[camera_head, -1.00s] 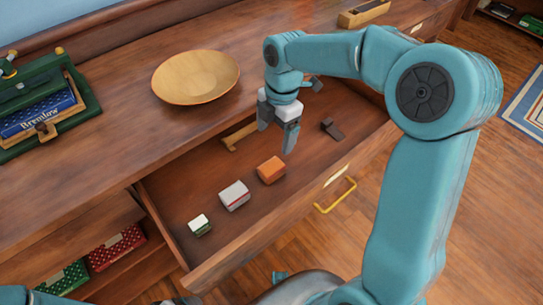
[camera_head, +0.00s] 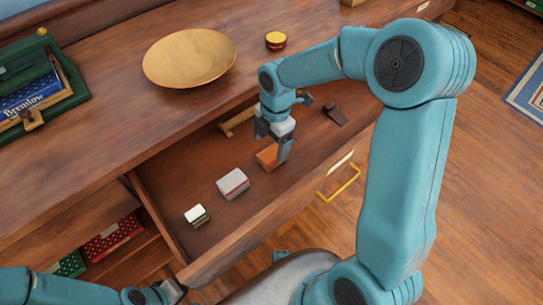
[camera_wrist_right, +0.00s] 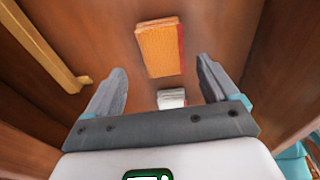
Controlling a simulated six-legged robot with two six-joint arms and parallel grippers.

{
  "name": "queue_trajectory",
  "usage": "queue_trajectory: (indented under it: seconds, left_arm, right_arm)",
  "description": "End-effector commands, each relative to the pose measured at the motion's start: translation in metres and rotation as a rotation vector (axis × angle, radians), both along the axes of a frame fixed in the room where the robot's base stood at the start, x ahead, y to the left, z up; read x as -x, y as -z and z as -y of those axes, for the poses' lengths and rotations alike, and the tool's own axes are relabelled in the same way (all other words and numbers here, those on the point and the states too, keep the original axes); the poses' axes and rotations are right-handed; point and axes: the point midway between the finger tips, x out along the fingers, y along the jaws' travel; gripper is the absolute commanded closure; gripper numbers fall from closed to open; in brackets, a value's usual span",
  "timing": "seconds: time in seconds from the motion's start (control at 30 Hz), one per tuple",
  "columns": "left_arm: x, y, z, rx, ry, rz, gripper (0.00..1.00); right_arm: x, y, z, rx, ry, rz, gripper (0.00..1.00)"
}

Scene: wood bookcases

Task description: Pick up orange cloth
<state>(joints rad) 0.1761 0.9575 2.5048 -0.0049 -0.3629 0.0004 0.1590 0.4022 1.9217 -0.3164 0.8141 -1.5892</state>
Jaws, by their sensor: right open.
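The orange cloth (camera_head: 266,157) is a small folded block lying on the floor of the open drawer. It also shows in the right wrist view (camera_wrist_right: 160,47), with a red strip along one side. My right gripper (camera_head: 274,157) is open and empty, pointing down just over the cloth and partly covering it in the head view. In the wrist view its two fingers (camera_wrist_right: 160,85) are spread wide, with the cloth ahead of the gap between them. My left arm shows at the lower left of the head view; its gripper's fingers are not clear.
In the drawer (camera_head: 245,233) lie a grey-white folded block (camera_head: 233,184), a white-green one (camera_head: 197,215), a wooden piece (camera_head: 238,121) and a dark piece (camera_head: 334,113). A bowl (camera_head: 189,58) and a round yellow-red tin (camera_head: 276,41) stand on the top above.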

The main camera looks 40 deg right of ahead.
Motion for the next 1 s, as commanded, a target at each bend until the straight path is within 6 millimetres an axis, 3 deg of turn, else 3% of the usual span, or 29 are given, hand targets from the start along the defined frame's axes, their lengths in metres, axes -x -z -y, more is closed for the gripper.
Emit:
queue_trajectory:
  seconds: [0.27,0.57,0.73,1.0]
  left_arm:
    - [0.000,0.013,0.000,0.000,0.000,0.000,0.10]
    - [0.000,0.013,0.000,0.000,0.000,0.000,0.10]
    - [0.000,0.013,0.000,0.000,0.000,0.000,0.10]
    - [0.000,0.013,0.000,0.000,0.000,0.000,0.10]
  right_arm:
    - [0.004,0.044,0.001,-0.001,0.000,-0.004,0.13]
    - [0.003,0.049,0.001,-0.001,0.001,-0.002,0.13]
    - [0.003,0.049,0.000,-0.001,0.001,-0.002,0.65]
    - [0.003,0.048,0.000,0.000,0.000,-0.001,0.68]
